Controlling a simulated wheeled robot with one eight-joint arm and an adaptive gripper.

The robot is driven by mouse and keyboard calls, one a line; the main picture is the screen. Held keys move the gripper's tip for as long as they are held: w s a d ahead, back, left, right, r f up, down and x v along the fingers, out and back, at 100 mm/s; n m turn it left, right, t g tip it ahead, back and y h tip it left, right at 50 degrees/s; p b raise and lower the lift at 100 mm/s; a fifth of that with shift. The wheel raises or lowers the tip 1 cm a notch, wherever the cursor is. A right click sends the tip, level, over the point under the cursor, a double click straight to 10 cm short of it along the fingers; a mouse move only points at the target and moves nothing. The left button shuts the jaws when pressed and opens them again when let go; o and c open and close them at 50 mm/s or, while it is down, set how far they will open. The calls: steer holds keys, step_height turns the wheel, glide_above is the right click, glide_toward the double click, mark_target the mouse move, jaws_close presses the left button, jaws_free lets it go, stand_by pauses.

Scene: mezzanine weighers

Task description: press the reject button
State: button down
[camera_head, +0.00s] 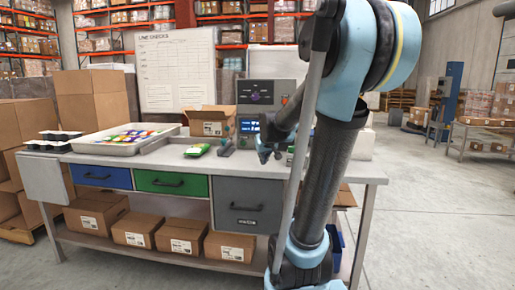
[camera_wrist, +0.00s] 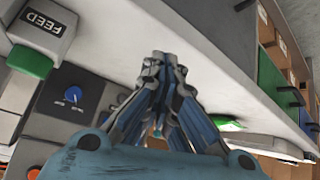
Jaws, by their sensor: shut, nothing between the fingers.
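No button labelled reject can be read in either view. A grey control panel (camera_head: 256,95) with a lit display stands at the back of the bench, partly hidden by my arm. In the wrist view a box labelled FEED (camera_wrist: 42,22) has a green button (camera_wrist: 30,61). Beside it is a blue knob (camera_wrist: 74,95) on a grey face. A small orange part (camera_wrist: 33,172) shows at the lower left edge. My gripper (camera_wrist: 163,58) is shut and empty, apart from these controls, over the bench top. It also shows in front of the panel in the head view (camera_head: 264,154).
The bench (camera_head: 300,168) carries a tray of packets (camera_head: 107,142), a green packet (camera_head: 197,150), an open carton (camera_head: 207,122) and a dark handheld tool (camera_head: 226,147). Blue, green and grey drawers sit under the top. Cartons stand on the lower shelf and at left.

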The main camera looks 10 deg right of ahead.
steer(key=shift+n+t, duration=0.6)
steer(key=shift+n, duration=0.3)
steer(key=w+f, duration=0.1)
steer(key=w, duration=1)
steer(key=w+f, duration=0.1)
steer(key=w, duration=0.5)
steer(key=shift+w+a+f, duration=0.2)
steer(key=shift+a+f, duration=0.1)
steer(key=shift+f, duration=0.05)
steer(key=shift+w+f, duration=0.2)
steer(key=shift+w, duration=0.35)
steer(key=shift+w+d, duration=0.45)
steer(key=shift+w, duration=0.95)
steer(key=shift+w+d, duration=0.4)
steer(key=shift+w, duration=0.95)
steer(key=shift+w+d, duration=0.45)
steer(key=shift+w, duration=0.95)
steer(key=shift+w+d, duration=0.1)
steer(key=shift+w, duration=0.1)
steer(key=shift+w+r, duration=0.1)
steer(key=shift+w, duration=0.05)
steer(key=shift+w+d, duration=0.2)
steer(key=shift+w, duration=0.2)
steer(key=shift+s+a, duration=0.3)
steer(key=shift+s, duration=0.5)
